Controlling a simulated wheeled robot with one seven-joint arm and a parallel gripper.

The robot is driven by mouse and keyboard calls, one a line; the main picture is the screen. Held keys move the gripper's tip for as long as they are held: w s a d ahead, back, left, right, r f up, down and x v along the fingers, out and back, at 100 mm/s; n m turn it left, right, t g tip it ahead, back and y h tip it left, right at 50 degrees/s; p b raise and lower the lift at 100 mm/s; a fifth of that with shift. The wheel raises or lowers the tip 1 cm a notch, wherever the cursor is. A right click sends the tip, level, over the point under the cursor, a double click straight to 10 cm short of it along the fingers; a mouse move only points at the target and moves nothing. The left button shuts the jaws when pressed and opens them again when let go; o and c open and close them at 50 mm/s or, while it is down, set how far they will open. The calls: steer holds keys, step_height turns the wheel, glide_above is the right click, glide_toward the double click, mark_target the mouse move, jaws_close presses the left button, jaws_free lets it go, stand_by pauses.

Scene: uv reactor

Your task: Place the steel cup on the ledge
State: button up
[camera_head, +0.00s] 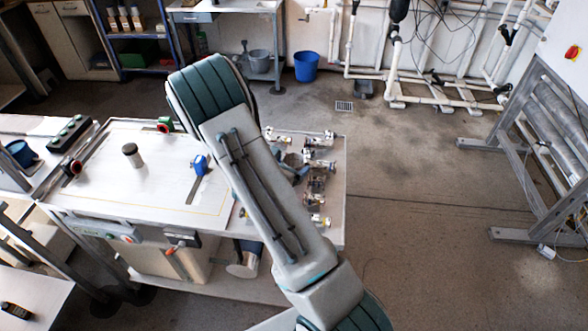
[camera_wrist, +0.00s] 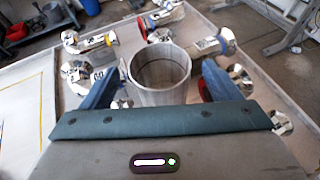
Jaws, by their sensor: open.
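The steel cup (camera_wrist: 160,92), an open grey metal cylinder seen from above at a slant, stands between the two blue fingers of my gripper (camera_wrist: 163,72) in the wrist view. The fingers are apart, one on each side of the cup; I cannot tell whether either touches it. In the head view my arm covers most of this area, and only a bit of my gripper (camera_head: 291,166) shows beside it. I cannot make out the cup there. I cannot tell which surface is the ledge.
Several shiny pipe fittings (camera_wrist: 84,43) surround the cup on the white worktable (camera_head: 110,195). A dark-topped cylinder (camera_head: 131,154) and a blue part (camera_head: 201,164) stand on the table's left side. A blue bucket (camera_head: 306,66) is on the floor behind.

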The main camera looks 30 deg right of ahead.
steer(key=shift+w+d+f, duration=0.3)
steer(key=shift+w+d, duration=0.05)
steer(key=shift+d, duration=0.15)
steer(key=c, duration=1.1)
steer(key=shift+c, duration=0.3)
steer(key=shift+r, duration=0.15)
